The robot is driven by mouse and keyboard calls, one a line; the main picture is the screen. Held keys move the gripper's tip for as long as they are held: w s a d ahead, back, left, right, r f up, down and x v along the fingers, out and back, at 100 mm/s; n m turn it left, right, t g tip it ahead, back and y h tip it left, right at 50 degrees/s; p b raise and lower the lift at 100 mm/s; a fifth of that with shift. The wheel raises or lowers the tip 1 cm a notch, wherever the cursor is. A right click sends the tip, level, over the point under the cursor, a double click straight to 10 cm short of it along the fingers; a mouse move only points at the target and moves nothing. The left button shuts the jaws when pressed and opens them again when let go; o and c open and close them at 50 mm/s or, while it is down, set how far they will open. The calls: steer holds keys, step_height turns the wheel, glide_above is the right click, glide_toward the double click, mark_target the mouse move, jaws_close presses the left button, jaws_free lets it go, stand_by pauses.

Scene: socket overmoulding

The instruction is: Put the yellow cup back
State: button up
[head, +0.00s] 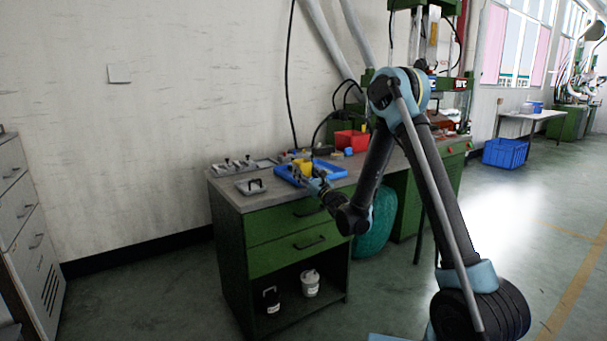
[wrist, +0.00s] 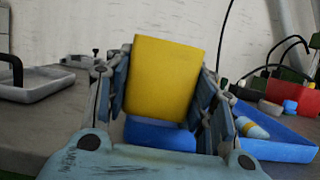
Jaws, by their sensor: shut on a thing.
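The yellow cup (wrist: 162,78) is upright with a slight tilt between the two fingers of my gripper (wrist: 165,95) in the wrist view. My gripper is shut on it, with a finger against each side. In the head view the yellow cup (head: 304,167) is small, at the end of my arm over the blue tray (head: 336,172). A blue object (wrist: 158,134) shows just below the cup in the wrist view. Whether the cup's base touches anything is hidden.
The blue tray's right part holds a blue-and-cream bottle-like thing (wrist: 250,127). A red bin (head: 350,141) stands behind. A grey tray with a black handle (head: 251,187) lies left on the green workbench (head: 228,198).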

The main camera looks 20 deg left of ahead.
steer(key=shift+f, duration=0.5)
steer(key=o, duration=1.7)
steer(key=shift+c, duration=0.2)
